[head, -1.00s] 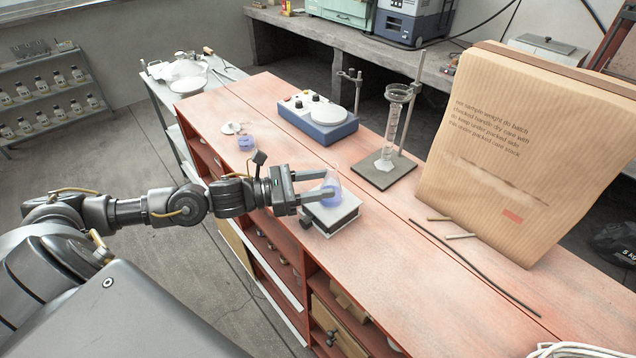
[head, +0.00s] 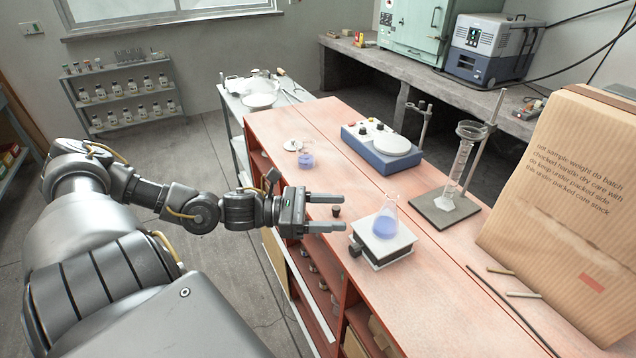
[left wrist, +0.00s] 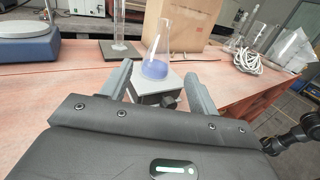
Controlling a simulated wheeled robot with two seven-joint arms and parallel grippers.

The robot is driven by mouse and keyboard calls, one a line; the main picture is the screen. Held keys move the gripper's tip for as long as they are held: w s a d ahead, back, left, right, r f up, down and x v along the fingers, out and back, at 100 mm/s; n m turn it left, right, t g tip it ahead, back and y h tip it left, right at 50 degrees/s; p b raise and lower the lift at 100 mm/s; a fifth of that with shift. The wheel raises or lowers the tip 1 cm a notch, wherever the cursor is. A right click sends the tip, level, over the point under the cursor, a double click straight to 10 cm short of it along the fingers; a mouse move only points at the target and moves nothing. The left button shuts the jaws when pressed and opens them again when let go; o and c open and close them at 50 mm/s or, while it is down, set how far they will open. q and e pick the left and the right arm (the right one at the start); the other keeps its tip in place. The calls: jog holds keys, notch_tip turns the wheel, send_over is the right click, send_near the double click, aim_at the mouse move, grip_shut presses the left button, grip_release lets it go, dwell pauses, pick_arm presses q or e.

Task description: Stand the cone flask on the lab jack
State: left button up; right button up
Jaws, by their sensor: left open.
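The cone flask (head: 386,222), clear glass with blue liquid, stands upright on the white top plate of the lab jack (head: 364,243). In the left wrist view the flask (left wrist: 156,66) also stands on the jack (left wrist: 146,92), ahead of the fingers. My left gripper (head: 327,212) is open and empty, to the left of the flask and apart from it. Its two fingers also show in the left wrist view (left wrist: 157,86). My right gripper is not in the head view.
A blue hotplate (head: 381,150) and a retort stand with a glass cylinder (head: 461,163) are behind. A large paper sack (head: 565,200) stands at the right, with thin rods (head: 510,293) before it. A small beaker (head: 306,160) stands farther left.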

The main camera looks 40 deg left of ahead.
pick_arm(q)
jog(key=v, duration=0.3)
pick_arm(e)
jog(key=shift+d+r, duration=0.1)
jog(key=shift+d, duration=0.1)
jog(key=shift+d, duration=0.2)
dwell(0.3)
